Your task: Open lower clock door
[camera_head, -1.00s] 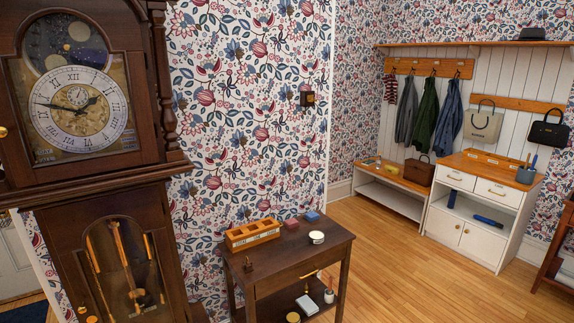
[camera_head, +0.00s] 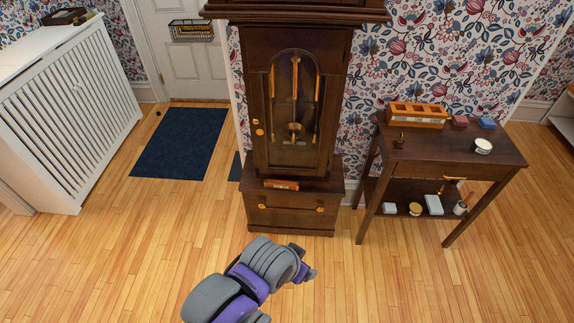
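The tall dark wooden clock (camera_head: 330,185) stands upright near the middle of the head view, with its top cut off. Its lower door (camera_head: 294,112) has an arched glass pane and looks shut. A pendulum and brass weights show through the glass. Small brass fittings (camera_head: 258,127) sit at the door's left edge. My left arm, grey and purple, reaches in from the bottom. Its end, with my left gripper (camera_head: 307,273), is in front of and below the clock base, apart from the door. The fingers cannot be made out. My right gripper is out of view.
A dark side table (camera_head: 468,172) with small things on it stands close to the clock's right. A white slatted cabinet (camera_head: 70,110) is at the left. A navy mat (camera_head: 180,143) lies before a white door (camera_head: 195,65).

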